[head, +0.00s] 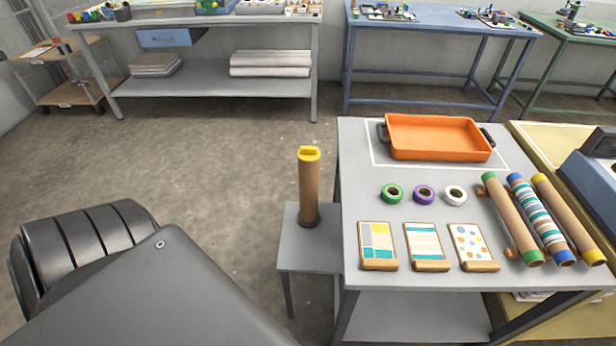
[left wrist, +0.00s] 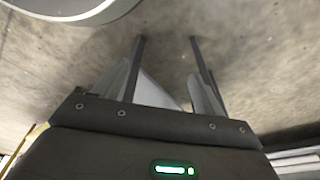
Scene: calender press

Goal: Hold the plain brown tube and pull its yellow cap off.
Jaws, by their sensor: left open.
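A plain brown tube (head: 309,190) stands upright in a dark round base (head: 309,220) on a small grey side table (head: 305,262). A yellow cap (head: 309,154) with a raised grip sits on its top end. My left gripper (left wrist: 167,42) shows in the left wrist view, its two fingers apart with nothing between them and bare floor beyond. It is not visible in the head view, so its distance from the tube cannot be told. My right gripper is in neither view.
A grey table (head: 357,200) right of the tube bears an orange tray (head: 438,151), tape rolls, patterned cards and three lying tubes, one brown with yellow ends (head: 568,217). Workbenches stand at the back. The floor left of the tube (head: 220,200) is clear.

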